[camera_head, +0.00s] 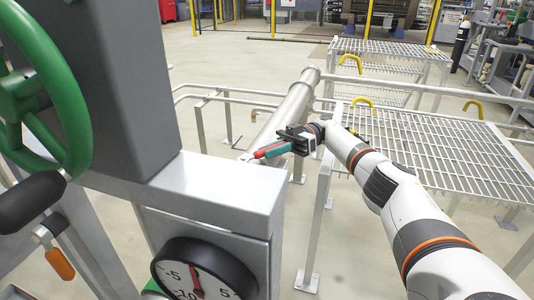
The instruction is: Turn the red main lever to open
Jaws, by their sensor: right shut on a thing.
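The red main lever (262,153) shows as a short red bar beside the slanting silver pipe, in the middle of the view. My right gripper (278,149) reaches in from the right and is shut on the lever. A teal piece lies against the red bar at the fingers; I cannot tell whether it is part of the lever or of the gripper. The lever's pivot and much of its length are hidden. My left gripper is not in view.
A grey cabinet with a green handwheel (72,118) and a round gauge (207,281) fills the left foreground. An orange-handled lever (60,264) hangs below the wheel. A silver pipe (294,103) and grated platforms (455,155) with yellow handles flank my right arm.

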